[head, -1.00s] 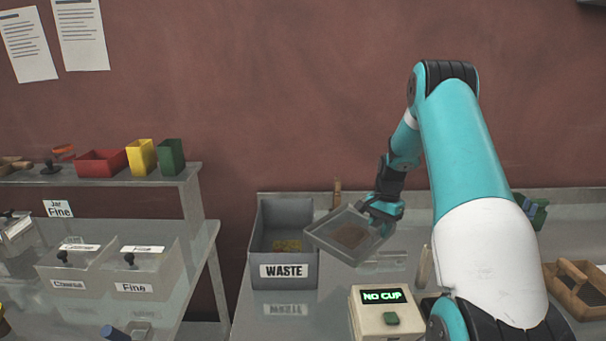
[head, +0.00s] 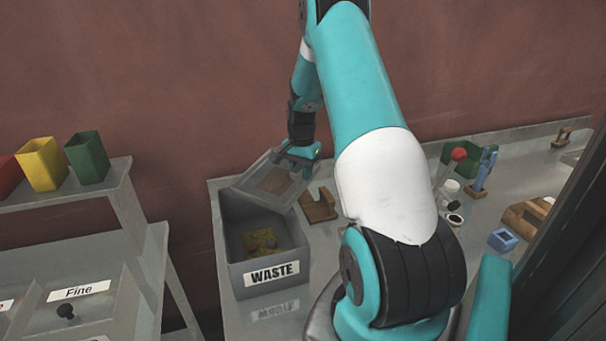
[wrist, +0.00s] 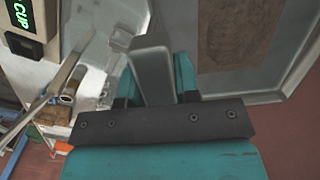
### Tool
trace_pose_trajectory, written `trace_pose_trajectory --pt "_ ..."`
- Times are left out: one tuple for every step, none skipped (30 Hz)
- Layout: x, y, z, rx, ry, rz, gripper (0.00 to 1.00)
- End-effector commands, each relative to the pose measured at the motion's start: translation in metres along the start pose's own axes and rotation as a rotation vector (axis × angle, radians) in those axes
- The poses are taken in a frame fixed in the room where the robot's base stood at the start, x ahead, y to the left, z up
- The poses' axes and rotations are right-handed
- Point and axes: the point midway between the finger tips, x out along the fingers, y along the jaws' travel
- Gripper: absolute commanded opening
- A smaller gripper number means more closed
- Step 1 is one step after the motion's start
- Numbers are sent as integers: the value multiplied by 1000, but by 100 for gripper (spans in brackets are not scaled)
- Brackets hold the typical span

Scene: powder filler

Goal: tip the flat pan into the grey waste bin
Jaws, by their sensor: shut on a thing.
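The flat pan (head: 256,176) is a shallow, clear-grey square tray with a brown powder patch (head: 276,180) on its floor. It is held above the back right part of the grey waste bin (head: 258,286), and looks tilted. The bin is open-topped, labelled WASTE, with yellowish and reddish matter inside. My gripper (head: 296,161) is shut on the pan's near-arm side. In the wrist view, my gripper's fingers (wrist: 152,88) close on a grey handle piece, and the pan (wrist: 268,84) with its brown powder (wrist: 232,35) fills the upper right. The far fingertip contact is partly hidden.
A brown wooden holder (head: 319,207) stands just right of the bin. A red-knobbed lever (head: 458,154), blue stand (head: 483,170) and small blue block (head: 503,240) are farther right. A shelf with yellow (head: 41,165) and green (head: 87,158) containers stands left. The bin's opening is unobstructed at the front.

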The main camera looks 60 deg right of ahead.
Motion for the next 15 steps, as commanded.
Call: trace_pose_trajectory --pt "-1 -1 4 -4 36 -2 0" --pt "-3 -2 6 -5 58 -3 0" --pt "-6 -1 8 -5 86 -3 0" --pt "-7 -1 10 -4 107 -2 0" --pt "-9 -2 11 -5 128 -3 0" --pt "-11 -1 13 -3 156 -2 0" --pt "-13 -1 14 -4 178 -3 0" --pt "-15 -1 16 -4 199 -3 0" --pt "-17 -1 18 -3 227 -2 0" --pt "-19 -1 20 -3 248 -3 0" --pt "-21 0 21 -3 269 -3 0" --pt "-23 0 23 -4 298 -3 0" --pt "-25 0 24 -3 318 -3 0" --pt "-26 0 26 -2 338 -2 0" --pt "-29 0 28 -2 368 -3 0"
